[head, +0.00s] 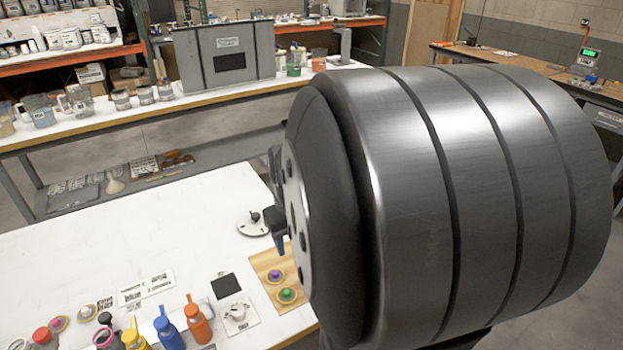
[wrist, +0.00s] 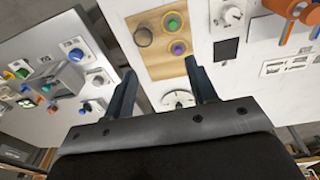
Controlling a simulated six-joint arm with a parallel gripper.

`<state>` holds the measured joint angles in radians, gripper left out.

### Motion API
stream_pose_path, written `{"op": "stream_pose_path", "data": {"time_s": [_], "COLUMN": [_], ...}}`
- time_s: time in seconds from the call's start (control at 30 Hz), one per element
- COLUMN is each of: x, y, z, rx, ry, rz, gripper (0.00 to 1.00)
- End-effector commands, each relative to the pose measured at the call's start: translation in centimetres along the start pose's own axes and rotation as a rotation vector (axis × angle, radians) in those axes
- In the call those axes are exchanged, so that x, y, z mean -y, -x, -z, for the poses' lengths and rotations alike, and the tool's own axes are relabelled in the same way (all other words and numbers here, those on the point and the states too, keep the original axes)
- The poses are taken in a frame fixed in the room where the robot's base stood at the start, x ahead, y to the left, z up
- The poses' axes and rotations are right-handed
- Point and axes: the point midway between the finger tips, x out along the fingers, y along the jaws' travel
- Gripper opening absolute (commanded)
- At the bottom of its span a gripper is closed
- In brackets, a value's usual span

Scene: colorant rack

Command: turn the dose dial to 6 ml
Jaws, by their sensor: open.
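Two dial-like controls show, and I cannot read the scale on either. The other is a white knob on a white plate (head: 237,314), also at the top of the wrist view (wrist: 232,15). My gripper (wrist: 161,70) is open with nothing between its fingers. In the head view my arm hides most of it; it appears near the round dial, with no contact visible.
A wooden board (wrist: 152,62) carries green and purple buttons and a grey knob. A black square pad (head: 225,286) lies beside it. Another control panel (wrist: 60,40) is left in the wrist view. The white tabletop (head: 120,235) is clear behind.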

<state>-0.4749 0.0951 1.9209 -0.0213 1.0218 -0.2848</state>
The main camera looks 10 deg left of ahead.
Motion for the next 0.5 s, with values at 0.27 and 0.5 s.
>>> {"op": "stream_pose_path", "data": {"time_s": [0.27,0.5], "x": [10.3,14.8], "y": [-1.2,-1.7], "z": [2.9,3.2], "rx": [0.053,0.076], "ry": [0.418,0.593], "rz": [0.053,0.073], "gripper": [0.52,0.52]}}
